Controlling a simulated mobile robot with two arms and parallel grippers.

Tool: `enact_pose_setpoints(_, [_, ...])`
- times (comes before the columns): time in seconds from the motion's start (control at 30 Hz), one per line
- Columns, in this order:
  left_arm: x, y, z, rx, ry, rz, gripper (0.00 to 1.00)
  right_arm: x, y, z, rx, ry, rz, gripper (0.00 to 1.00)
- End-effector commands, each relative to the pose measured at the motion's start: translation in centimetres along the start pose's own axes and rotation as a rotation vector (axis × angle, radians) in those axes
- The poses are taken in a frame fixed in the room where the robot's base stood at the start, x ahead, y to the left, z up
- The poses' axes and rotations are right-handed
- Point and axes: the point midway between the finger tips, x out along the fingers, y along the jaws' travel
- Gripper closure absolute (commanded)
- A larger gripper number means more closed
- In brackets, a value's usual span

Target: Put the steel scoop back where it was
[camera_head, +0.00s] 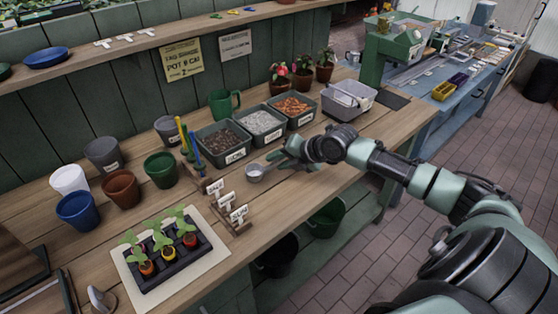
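The steel scoop (256,172) has a round grey bowl and lies on or just above the wooden bench, in front of the filled tubs. Its handle runs right, under my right gripper (284,160). My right gripper is low over the bench at the handle, its fingers pointing left. The fingers are small and partly overlap the handle, so I cannot tell whether they grip it. My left gripper is not in view.
Tubs of dark soil (222,141), grey grit (261,124) and orange-brown material (293,108) stand behind the scoop. A sign rack (232,225) stands in front-left of it. A grey basket (348,98) is right; a seedling tray (164,262) and pots (122,188) are left.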

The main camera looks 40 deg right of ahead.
Motion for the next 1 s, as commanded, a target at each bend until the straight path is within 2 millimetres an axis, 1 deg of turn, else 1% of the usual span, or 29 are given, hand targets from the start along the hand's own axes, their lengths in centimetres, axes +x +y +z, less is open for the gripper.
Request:
enact_pose_setpoints(0.27, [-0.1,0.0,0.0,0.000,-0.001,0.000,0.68,-0.1,0.0,0.0,0.000,0.000,0.000,0.68])
enact_pose_setpoints(0.33, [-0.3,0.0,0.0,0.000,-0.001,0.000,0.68,-0.2,0.2,0.1,0.000,0.000,0.000,0.68])
enact_pose_setpoints(0.4, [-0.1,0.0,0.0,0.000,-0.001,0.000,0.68,-0.6,0.0,0.2,-0.001,-0.002,-0.002,0.68])
enact_pose_setpoints(0.47, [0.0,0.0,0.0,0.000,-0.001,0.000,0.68,-1.3,-0.1,0.2,-0.002,-0.003,-0.004,0.68])
enact_pose_setpoints(0.67, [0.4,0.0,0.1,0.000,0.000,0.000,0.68,-4.7,-0.3,0.2,-0.005,-0.002,-0.010,0.68])
enact_pose_setpoints(0.77, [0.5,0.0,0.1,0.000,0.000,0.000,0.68,-6.3,-0.1,0.0,-0.008,0.002,-0.008,0.68])
enact_pose_setpoints(0.8, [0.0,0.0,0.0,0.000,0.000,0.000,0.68,-6.8,-0.1,0.1,-0.002,0.000,-0.010,0.68])
enact_pose_setpoints(1.0, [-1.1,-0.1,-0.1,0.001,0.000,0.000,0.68,-8.5,-0.3,0.4,0.002,-0.006,-0.012,0.68])
